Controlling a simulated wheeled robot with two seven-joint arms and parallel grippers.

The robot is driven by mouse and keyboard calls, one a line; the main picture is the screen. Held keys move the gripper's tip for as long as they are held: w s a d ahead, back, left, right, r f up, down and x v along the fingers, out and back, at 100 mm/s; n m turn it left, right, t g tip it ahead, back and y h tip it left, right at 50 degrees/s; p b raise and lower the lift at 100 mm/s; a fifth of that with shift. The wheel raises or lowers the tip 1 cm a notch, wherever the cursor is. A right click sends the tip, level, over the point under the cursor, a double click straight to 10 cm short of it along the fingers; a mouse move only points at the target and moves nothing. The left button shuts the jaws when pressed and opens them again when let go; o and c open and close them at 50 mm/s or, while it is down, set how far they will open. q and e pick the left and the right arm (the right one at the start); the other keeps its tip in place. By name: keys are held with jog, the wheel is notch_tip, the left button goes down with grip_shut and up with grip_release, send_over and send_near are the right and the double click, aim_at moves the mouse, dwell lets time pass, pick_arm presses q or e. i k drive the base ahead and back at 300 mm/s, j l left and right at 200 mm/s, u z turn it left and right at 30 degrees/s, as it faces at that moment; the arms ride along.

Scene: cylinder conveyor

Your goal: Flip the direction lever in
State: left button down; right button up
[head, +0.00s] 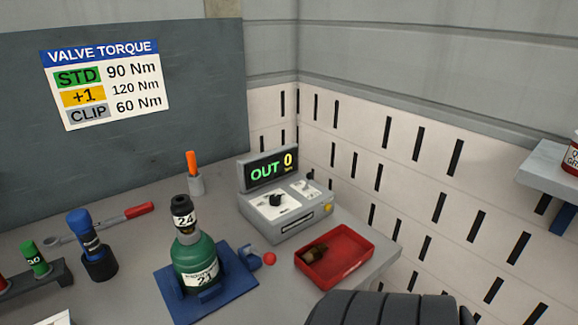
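A grey control box (288,212) stands on the bench near the corner, with a tilted display (270,170) reading green "OUT" and an amber "0". Its sloped top carries a black knob (276,199) on a white panel at the left. A small lever-like part (309,184) sits on a second white panel at the right; it is too small to tell its exact position. A yellow button (327,208) is at the box's right front. Neither gripper is in view.
A green cylinder (196,262) stands in a blue holder (169,296), with a red ball-ended handle (269,259) beside it. A red tray (357,242) holds a small brass-coloured part (315,252). A blue tool (88,233), an orange-handled tool (192,163) and a red-handled wrench (139,209) are left.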

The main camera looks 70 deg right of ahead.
aim_at(309, 175)
jog(key=z, duration=2.35)
jog(key=i+l+u, duration=0.1)
jog(key=l, duration=0.5)
jog(key=i+l+u, duration=0.1)
jog(key=l, duration=0.55)
